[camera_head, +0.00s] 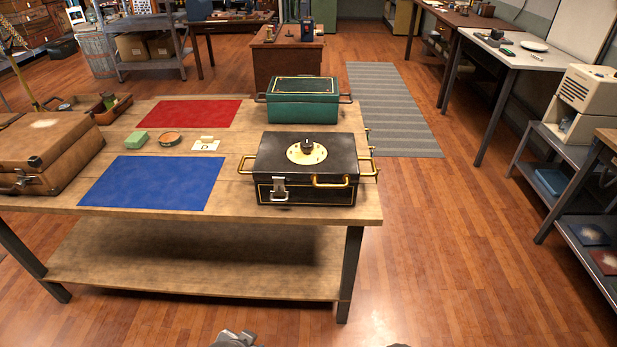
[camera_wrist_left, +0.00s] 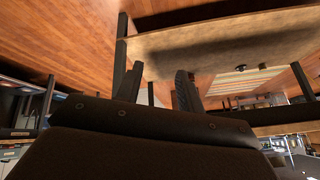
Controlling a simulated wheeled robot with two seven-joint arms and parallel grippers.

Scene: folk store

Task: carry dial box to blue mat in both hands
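The dial box (camera_head: 268,178) is a black case with a cream dial on its lid, a front latch and brass handles. It sits shut on the right part of the wooden table. The blue mat (camera_head: 155,183) lies flat and bare on the same table, left of the dial box and apart from it. My left gripper (camera_wrist_left: 158,82) shows in the left wrist view with its two dark fingers apart and nothing between them. It is away from the box. My right gripper is not in view; only small grey pieces show at the head view's bottom edge.
A green box (camera_head: 303,108) stands just behind the dial box. A red mat (camera_head: 192,113) lies at the back. A brown suitcase (camera_head: 45,150) stands left of the blue mat. A green block (camera_head: 138,140), a round tin (camera_head: 169,139) and a card (camera_head: 206,146) lie between the mats.

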